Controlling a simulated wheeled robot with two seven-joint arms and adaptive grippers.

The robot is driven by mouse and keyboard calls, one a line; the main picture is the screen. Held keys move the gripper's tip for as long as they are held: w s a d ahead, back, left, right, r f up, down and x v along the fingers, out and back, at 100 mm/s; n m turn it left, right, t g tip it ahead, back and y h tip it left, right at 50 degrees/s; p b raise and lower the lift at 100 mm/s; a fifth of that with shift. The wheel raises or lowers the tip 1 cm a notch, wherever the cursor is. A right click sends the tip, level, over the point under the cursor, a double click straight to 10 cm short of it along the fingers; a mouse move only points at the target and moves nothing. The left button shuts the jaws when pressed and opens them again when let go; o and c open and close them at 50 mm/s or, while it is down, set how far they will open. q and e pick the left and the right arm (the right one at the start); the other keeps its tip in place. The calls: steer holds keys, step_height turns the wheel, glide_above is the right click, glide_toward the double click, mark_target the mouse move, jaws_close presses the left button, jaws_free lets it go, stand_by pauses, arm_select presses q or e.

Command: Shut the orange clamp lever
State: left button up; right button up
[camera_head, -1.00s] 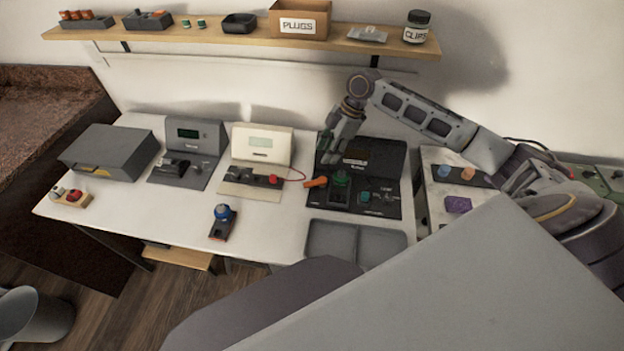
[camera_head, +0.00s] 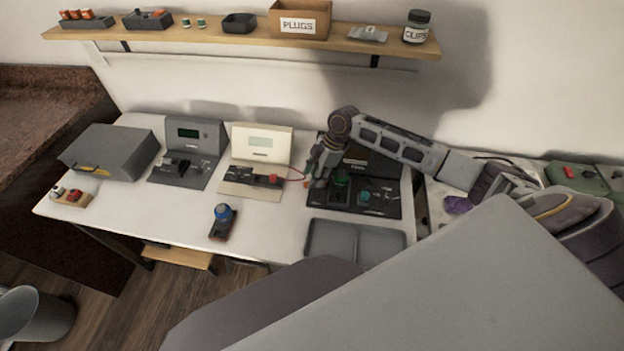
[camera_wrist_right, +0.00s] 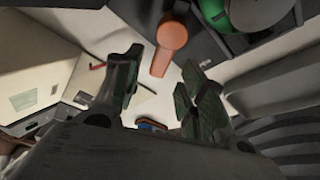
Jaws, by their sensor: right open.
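The orange clamp lever (camera_wrist_right: 170,48) shows in the right wrist view, sticking out from the dark station toward the gap between my fingertips. I cannot tell whether either finger touches the lever. A green round part (camera_head: 341,178) sits on the station just right of the gripper. My left gripper is not in view.
A cream station (camera_head: 262,146) with a red lead stands left of my gripper. A grey tray (camera_head: 358,240) lies in front of the black station. A blue-topped tool (camera_head: 222,214) lies further left. The table between is bare.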

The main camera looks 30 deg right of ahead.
steer(key=shift+x, duration=0.8)
steer(key=shift+a+f, duration=0.15)
steer(key=shift+f, duration=0.1)
steer(key=shift+c, duration=0.7)
jaws_close()
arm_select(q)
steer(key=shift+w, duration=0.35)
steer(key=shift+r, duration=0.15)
